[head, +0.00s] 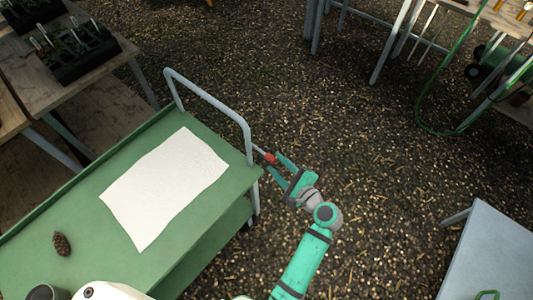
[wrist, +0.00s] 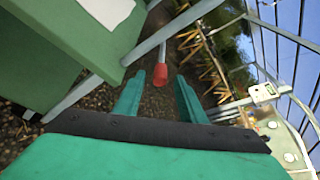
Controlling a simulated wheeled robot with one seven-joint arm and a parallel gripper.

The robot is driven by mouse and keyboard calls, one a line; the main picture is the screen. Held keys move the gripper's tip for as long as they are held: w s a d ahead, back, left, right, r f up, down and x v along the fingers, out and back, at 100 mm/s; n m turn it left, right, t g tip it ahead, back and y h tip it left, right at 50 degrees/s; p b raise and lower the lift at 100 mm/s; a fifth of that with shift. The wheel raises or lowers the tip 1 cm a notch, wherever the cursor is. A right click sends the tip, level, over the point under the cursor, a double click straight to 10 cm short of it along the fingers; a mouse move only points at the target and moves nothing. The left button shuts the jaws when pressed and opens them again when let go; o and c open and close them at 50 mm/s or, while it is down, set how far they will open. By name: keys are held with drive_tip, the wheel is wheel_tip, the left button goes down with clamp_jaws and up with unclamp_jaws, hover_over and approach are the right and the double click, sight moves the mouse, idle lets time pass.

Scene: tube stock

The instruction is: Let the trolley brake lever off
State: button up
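The green trolley (head: 222,212) stands at left with a grey tube handle (head: 213,101) at its far end. The brake lever is a thin grey rod by the foot of the handle, with a red knob (head: 270,158) on its end. In the wrist view the red knob (wrist: 160,75) shows between the fingertips, with the rod running up beyond it. My teal gripper (head: 277,163) is open at the knob, one finger on each side. The wrist view shows gaps between the knob and both fingers (wrist: 158,92); I cannot tell how deep the knob sits.
A white sheet (head: 165,187), a pine cone (head: 61,244) and a dark pot (head: 47,292) are on the trolley top. A plant bench (head: 30,85) stands at upper left, a grey table (head: 492,255) at lower right. Bare gravelly ground lies right of the trolley.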

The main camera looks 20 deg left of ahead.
sight(267, 154)
drive_tip(key=x, duration=0.7)
drive_tip(key=shift+w+a, duration=0.2)
drive_tip(key=shift+w, duration=0.05)
clamp_jaws()
